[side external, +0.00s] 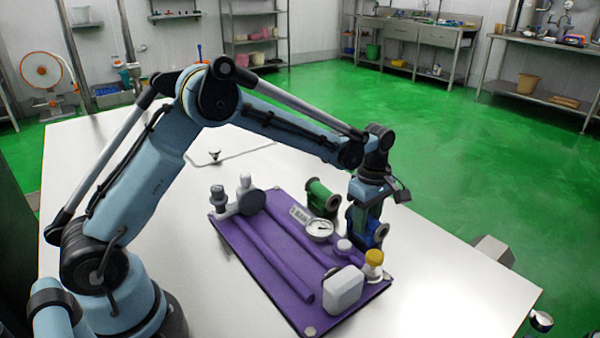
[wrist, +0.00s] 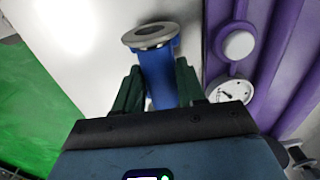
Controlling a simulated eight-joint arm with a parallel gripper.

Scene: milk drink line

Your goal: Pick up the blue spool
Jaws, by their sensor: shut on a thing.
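The blue spool (wrist: 158,74) has a grey metal flange at its end and shows between my gripper's two dark green fingers in the wrist view. My gripper (wrist: 158,85) is shut on its blue body. In the side external view the blue spool (side external: 377,233) is at the right edge of the purple mat (side external: 247,247), partly hidden by my gripper (side external: 364,212), which comes down on it from above. I cannot tell whether the spool touches the surface below.
A green spool (side external: 321,199) lies just left of the blue one. A round gauge (side external: 319,229), a white cap (side external: 344,246), a yellow-capped bottle (side external: 373,264) and a white container (side external: 343,290) are near. Purple ridges run along the mat. The white table (side external: 440,290) is clear at right.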

